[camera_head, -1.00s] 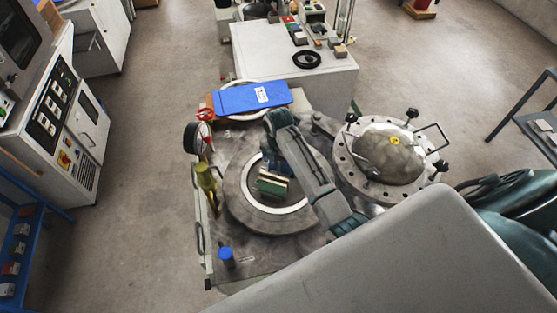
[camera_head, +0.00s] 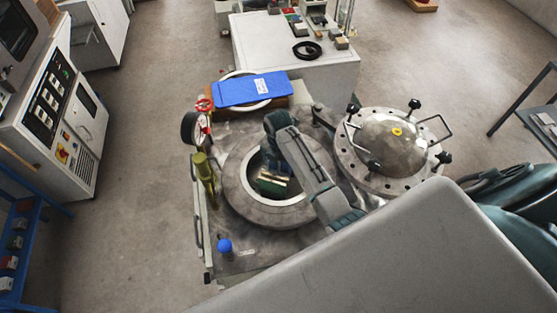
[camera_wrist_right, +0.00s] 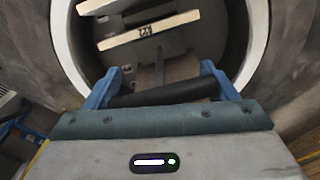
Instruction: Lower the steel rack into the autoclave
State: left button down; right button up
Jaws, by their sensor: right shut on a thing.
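The autoclave (camera_head: 240,198) stands open in the middle of the head view, its round mouth facing up. The steel rack with pale tiles (camera_head: 272,186) is inside the mouth, mostly hidden by my right arm. My right gripper (camera_head: 275,160) reaches down into the opening. In the right wrist view, the blue fingers of my right gripper (camera_wrist_right: 163,88) are shut on the rack's dark handle bar (camera_wrist_right: 170,93). Marked pale tiles (camera_wrist_right: 150,32) and the white rim (camera_wrist_right: 66,45) show beyond it. The rack's underside is hidden. My left gripper is not in view.
The domed lid (camera_head: 388,150) is swung aside to the right. A blue folder-like pad (camera_head: 250,89) lies behind the mouth. A gauge (camera_head: 190,128), a yellowish valve (camera_head: 204,168) and a blue knob (camera_head: 224,246) line the left side. A white cabinet (camera_head: 290,62) stands behind.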

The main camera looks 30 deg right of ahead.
jog(key=shift+w+f+b, duration=0.1)
jog(key=shift+f+b, duration=0.4)
jog(key=shift+f, duration=0.6)
jog(key=shift+f+b, duration=2.5)
jog(key=shift+f, duration=3.15)
